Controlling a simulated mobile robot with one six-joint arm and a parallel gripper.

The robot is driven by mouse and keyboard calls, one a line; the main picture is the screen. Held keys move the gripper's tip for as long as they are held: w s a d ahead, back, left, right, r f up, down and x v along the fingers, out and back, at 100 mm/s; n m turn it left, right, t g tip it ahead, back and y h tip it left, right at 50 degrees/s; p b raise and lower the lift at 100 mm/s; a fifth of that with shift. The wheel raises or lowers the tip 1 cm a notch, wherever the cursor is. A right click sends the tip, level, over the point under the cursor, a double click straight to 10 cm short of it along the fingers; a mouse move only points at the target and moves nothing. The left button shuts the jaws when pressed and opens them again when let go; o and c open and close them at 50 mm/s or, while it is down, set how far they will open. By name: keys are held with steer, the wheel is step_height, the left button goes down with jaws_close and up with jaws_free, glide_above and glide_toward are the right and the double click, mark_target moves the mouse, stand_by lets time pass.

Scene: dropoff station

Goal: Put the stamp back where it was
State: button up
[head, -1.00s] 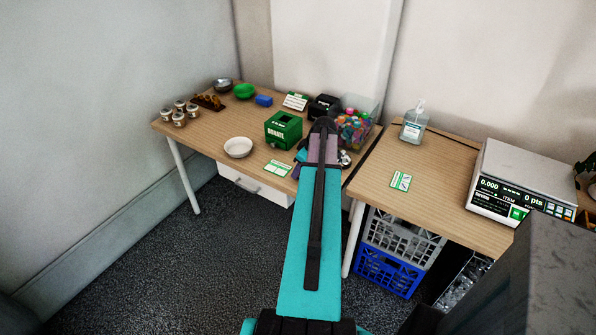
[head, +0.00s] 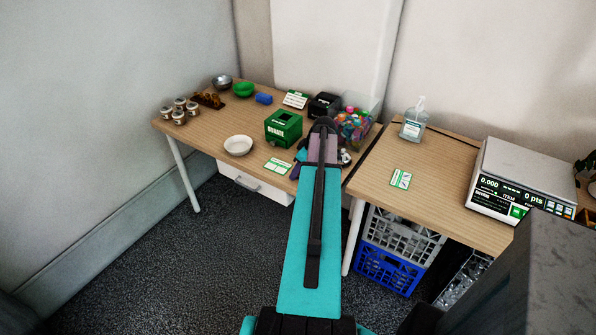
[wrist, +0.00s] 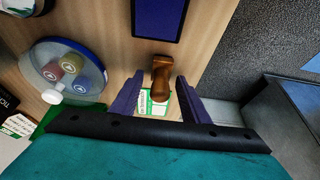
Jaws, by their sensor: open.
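The stamp (wrist: 161,68), with a brown wooden handle, shows in the wrist view on the wooden desk. A white and green card (wrist: 150,105) is partly visible behind the lower end of the handle in the picture. My gripper (wrist: 159,77) is open, with its two purple fingers on the left and right of the handle. I see a gap on both sides, but cannot tell how deep the handle sits between them. A dark blue pad (wrist: 160,15) lies just above the stamp in the wrist view. In the head view my arm hides the stamp.
A clear round container with coloured discs (wrist: 65,68) is left of my gripper in the wrist view. In the head view a green donation box (head: 283,130), a white bowl (head: 238,146) and a bin of colourful items (head: 355,122) stand nearby. The desk's front edge is close.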

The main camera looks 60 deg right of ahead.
steer(key=shift+r, duration=0.2)
steer(key=b+v, duration=0.2)
steer(key=v, duration=1)
stand_by(0.9)
